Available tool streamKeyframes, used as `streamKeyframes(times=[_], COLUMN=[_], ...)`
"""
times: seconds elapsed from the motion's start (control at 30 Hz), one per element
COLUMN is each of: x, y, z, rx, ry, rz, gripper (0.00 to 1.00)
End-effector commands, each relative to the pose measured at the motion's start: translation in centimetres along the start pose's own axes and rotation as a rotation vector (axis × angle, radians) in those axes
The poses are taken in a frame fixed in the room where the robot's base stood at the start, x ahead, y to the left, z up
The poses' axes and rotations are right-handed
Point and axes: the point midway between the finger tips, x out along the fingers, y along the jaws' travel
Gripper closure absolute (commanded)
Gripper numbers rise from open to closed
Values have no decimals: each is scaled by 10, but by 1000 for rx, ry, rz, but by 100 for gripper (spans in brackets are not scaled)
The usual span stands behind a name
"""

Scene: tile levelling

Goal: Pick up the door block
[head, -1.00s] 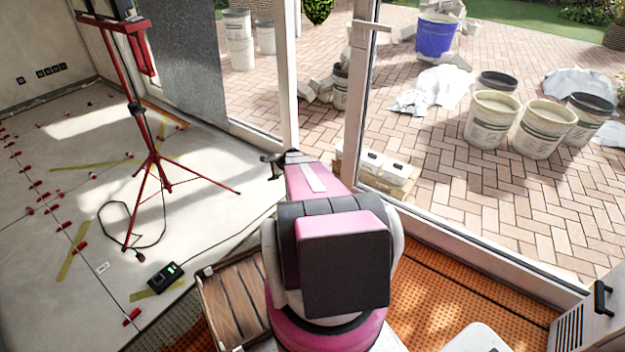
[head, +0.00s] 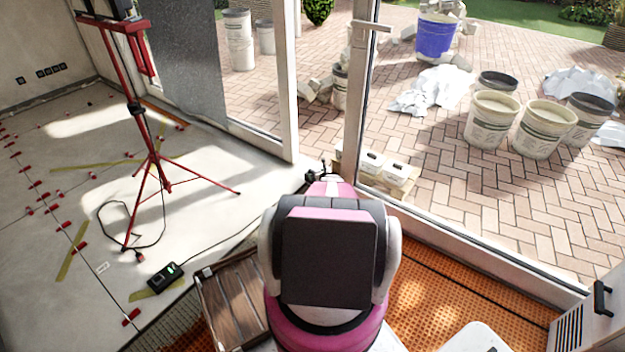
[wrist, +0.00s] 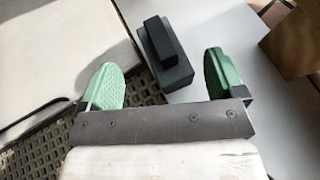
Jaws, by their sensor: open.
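A dark, nearly black block (wrist: 163,62) with a narrower raised bar on top shows in the wrist view; it looks like the door block. It sits on a light grey surface, ahead of and between the two green finger pads of my gripper (wrist: 160,84). The pads are spread apart with nothing between them that I can see touching. In the head view my arm hides the block and most of my gripper.
The glass door's frame (head: 357,95) stands close to my arm. A red tripod (head: 150,130), a cable and a small black device (head: 165,278) are on the floor at left. A slatted wooden crate (head: 232,300) and orange matting (head: 440,300) lie near my base.

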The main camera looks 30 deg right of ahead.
Motion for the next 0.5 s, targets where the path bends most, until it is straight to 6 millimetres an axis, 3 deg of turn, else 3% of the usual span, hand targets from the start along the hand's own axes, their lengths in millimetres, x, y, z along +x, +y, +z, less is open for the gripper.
streamKeyframes(times=[0.27, 0.5], x=[22, 56], y=[0, 0], z=[-1, -2], rx=[-2, -3], ry=[0, 0], rz=[1, 1], gripper=[11, 11])
